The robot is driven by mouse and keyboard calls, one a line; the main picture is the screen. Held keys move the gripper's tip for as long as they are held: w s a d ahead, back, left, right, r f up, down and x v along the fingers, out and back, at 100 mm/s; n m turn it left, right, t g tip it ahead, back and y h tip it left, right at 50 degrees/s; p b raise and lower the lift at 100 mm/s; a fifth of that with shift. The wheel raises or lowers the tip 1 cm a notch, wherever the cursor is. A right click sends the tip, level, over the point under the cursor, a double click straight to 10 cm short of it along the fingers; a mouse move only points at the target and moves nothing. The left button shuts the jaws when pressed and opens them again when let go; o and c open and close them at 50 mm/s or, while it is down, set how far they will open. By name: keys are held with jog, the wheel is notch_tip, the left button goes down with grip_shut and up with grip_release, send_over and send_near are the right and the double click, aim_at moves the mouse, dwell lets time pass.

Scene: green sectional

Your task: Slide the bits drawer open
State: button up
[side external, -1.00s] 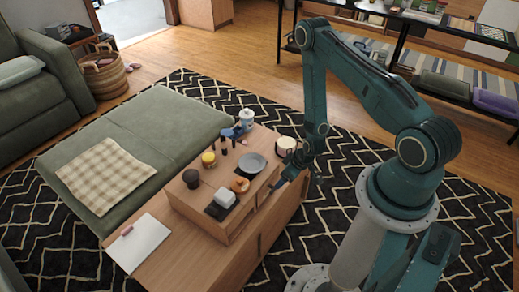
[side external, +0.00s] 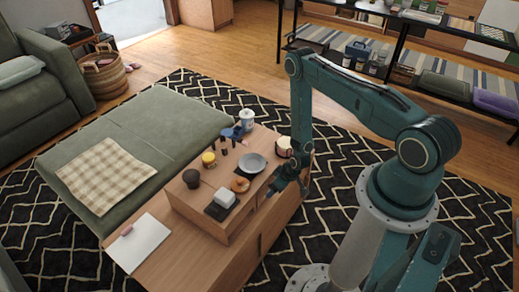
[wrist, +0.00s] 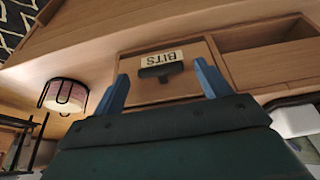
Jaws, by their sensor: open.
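The bits drawer (wrist: 185,83) shows in the wrist view as a wooden front in the riser, with a label reading BITS, upside down, and a dark handle (wrist: 160,72) below the label. The drawer front looks flush with the riser. My gripper (wrist: 163,80) is open, its two blue fingers on either side of the handle in the picture, with nothing between them that I can see held. Whether the fingers touch the drawer front cannot be told. In the side view my gripper (side external: 286,186) is at the riser's right side, and the drawer front is hidden there.
The wooden riser (side external: 228,222) stands on a wooden table (side external: 150,270). An open compartment (wrist: 265,33) is beside the drawer.

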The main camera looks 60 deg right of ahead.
jog(key=c, duration=1.4)
jog(key=s, duration=1.2)
jog(key=shift+s, duration=0.2)
jog(key=o, duration=1.4)
jog(key=v, duration=1.2)
